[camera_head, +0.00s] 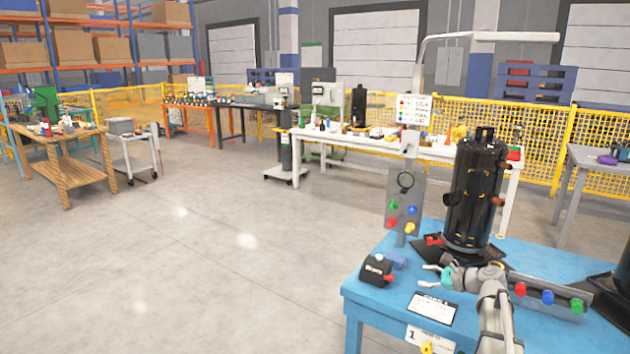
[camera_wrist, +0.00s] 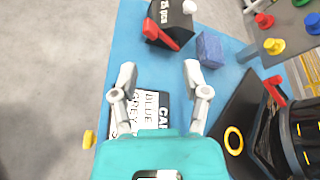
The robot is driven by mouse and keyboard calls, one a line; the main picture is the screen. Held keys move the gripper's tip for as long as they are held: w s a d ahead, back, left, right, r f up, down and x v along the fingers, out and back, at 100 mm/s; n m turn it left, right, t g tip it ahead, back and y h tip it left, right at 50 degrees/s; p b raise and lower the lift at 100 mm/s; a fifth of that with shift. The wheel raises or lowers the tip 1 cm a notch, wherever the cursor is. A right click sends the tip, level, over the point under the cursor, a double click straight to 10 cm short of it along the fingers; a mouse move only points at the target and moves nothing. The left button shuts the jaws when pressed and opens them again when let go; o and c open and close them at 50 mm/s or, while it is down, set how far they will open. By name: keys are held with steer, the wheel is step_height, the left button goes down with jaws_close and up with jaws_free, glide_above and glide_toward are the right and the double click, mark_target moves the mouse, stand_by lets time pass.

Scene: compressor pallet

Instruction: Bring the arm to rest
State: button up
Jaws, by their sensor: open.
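My gripper (camera_head: 428,280) is over the left part of a blue table (camera_head: 365,296), reaching in from the lower right. In the wrist view my gripper (camera_wrist: 160,74) has its two fingers spread apart, with nothing held between them. A white and black printed card (camera_wrist: 152,105) lies on the table below the fingers and shows between them. A black compressor (camera_head: 476,190) stands upright on a dark base behind and to the right of my gripper. My gripper looks apart from it.
A black box with a red part (camera_head: 376,270) and a small blue block (camera_head: 396,260) lie on the table beyond the fingertips. A panel with coloured knobs (camera_head: 404,202) stands at the table's back. A rail with coloured knobs (camera_head: 550,292) lies right. Open floor (camera_head: 200,260) is left.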

steer(key=s+a+f+n+g+h+b, duration=0.3)
steer(key=s+a+f+n+g, duration=0.3)
steer(key=s+a+f+n, duration=0.55)
steer(key=s+a+f+n+g+h+b, duration=0.2)
steer(key=s+f+n+h, duration=0.25)
steer(key=s, duration=0.25)
steer(key=s+a+f+n+g+h+b, duration=0.1)
steer(key=s+a+f+n+g+h, duration=0.15)
steer(key=s+n, duration=0.35)
step_height(320, 180, up, 27)
steer(key=m+p, duration=0.1)
steer(key=p, duration=2.6)
steer(key=shift+s+r+t+p, duration=0.2)
steer(key=shift+s+t+p, duration=0.15)
steer(key=shift+t, duration=0.1)
